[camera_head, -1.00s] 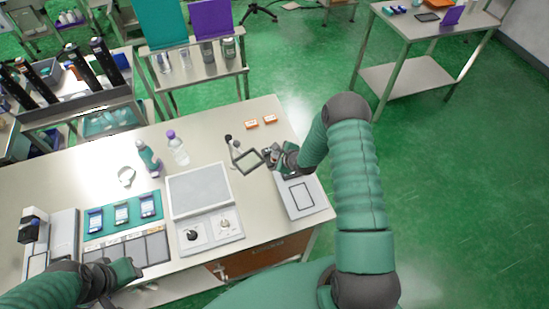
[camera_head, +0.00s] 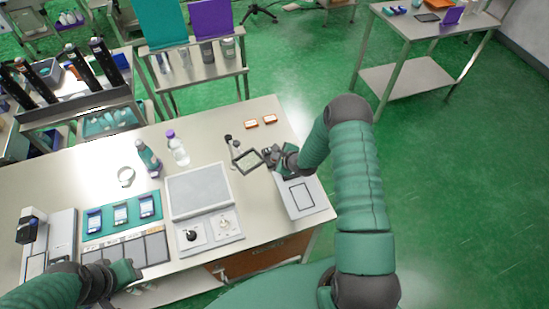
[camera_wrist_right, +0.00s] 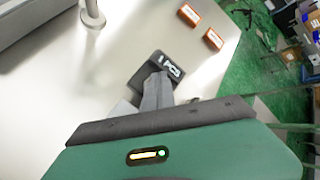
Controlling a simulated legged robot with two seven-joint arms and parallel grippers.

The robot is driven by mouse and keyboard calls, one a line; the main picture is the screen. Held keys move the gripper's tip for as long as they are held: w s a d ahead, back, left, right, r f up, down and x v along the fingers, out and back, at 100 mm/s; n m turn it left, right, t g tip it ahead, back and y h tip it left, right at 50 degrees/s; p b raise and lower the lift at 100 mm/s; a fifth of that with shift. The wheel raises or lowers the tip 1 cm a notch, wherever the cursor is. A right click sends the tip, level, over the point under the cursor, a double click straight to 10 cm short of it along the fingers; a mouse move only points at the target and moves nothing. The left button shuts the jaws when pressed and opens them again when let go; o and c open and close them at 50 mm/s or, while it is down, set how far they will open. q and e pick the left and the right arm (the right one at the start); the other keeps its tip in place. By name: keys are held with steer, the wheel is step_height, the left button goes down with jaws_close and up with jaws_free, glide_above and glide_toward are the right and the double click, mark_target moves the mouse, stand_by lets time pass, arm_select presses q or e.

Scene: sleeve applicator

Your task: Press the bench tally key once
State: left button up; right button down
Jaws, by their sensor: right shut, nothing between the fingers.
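A small dark device with white markings (camera_wrist_right: 153,67), which looks like the tally key, sits on the pale bench in the right wrist view. My right gripper (camera_wrist_right: 160,88) is shut and empty, its fingertips over the near edge of that device. I cannot tell whether they touch it.
Two orange-and-white boxes (camera_head: 260,122) lie behind the right gripper. A pale panel with a dark outline (camera_head: 301,195) lies under my right forearm.

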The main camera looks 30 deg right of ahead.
steer(key=shift+r+p, duration=0.65)
steer(key=shift+r, duration=0.2)
step_height(320, 180, up, 5)
steer(key=p, duration=0.4)
steer(key=shift+r, duration=0.1)
stand_by(0.6)
